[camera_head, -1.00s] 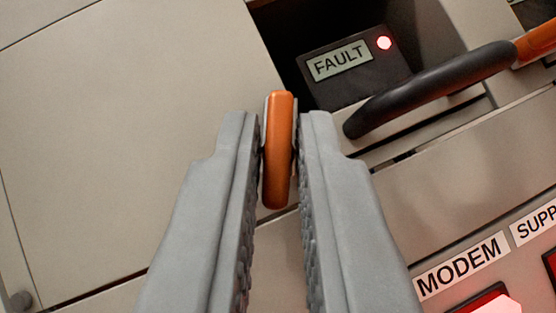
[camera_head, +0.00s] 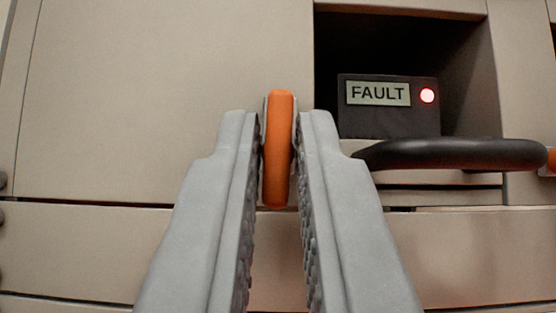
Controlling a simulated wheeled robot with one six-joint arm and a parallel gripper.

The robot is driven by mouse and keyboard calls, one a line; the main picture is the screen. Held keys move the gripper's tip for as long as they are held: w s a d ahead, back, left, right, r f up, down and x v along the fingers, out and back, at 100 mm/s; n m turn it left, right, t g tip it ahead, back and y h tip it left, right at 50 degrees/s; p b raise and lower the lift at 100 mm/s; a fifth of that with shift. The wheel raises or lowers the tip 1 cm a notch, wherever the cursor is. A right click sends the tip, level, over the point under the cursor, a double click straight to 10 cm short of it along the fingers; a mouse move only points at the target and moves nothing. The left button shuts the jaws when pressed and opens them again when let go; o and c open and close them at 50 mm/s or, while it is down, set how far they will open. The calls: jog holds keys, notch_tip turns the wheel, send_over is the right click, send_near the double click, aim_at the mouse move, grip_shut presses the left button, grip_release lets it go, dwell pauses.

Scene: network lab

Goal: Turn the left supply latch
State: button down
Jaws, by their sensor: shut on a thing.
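The left supply latch (camera_head: 278,150) is an orange, rounded bar in the middle of the view, in front of the beige cabinet. It stands upright in the picture. My gripper (camera_head: 278,135) is shut on it, with one grey ridged finger on each side. The latch's mount behind the fingers is mostly hidden.
A dark unit labelled FAULT (camera_head: 388,106) with a lit red lamp sits in a recess at the right. A black curved handle (camera_head: 455,154) sticks out below it, close to my right finger. Another orange part (camera_head: 551,162) shows at the right edge. Flat beige panel (camera_head: 150,100) fills the left.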

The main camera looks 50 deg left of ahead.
jog(key=c, duration=1.5)
grip_release()
jog(key=v, duration=1.7)
jog(key=shift+d+f, duration=0.1)
jog(key=shift+f, duration=0.05)
jog(key=shift+s, duration=0.1)
